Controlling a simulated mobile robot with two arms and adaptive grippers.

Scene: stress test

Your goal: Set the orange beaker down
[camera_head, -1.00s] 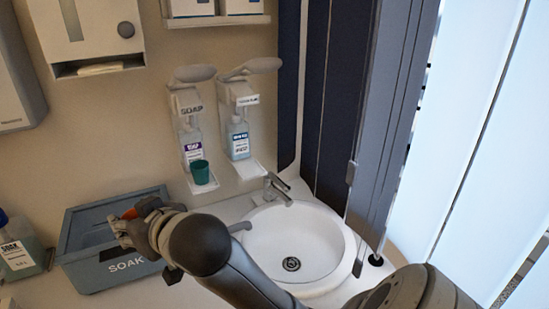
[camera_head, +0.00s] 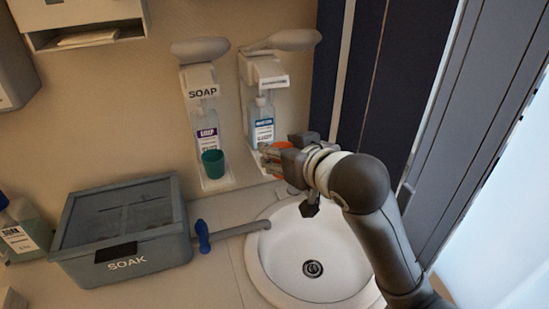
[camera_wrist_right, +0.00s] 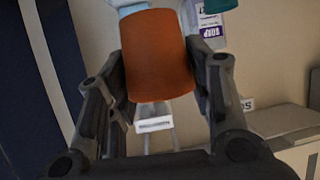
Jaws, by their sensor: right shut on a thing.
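The orange beaker (camera_head: 279,169) is held by my right gripper (camera_head: 274,158) at the tray under the right-hand dispenser (camera_head: 262,95). In the head view the fingers hide much of it. In the right wrist view the beaker (camera_wrist_right: 157,55) fills the space between the two fingers (camera_wrist_right: 152,75), which are shut on its sides. I cannot tell whether its base touches the tray. A teal beaker (camera_head: 213,163) stands on the tray under the SOAP dispenser (camera_head: 200,90). My left gripper is not in view.
A blue-grey SOAK tub (camera_head: 70,255) stands on the counter at left, beside a bottle (camera_head: 22,228). A white basin (camera_head: 290,240) lies below my right arm. A grey spout with a blue end (camera_head: 202,236) sits between tub and basin. Dark panels (camera_head: 365,90) bound the right.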

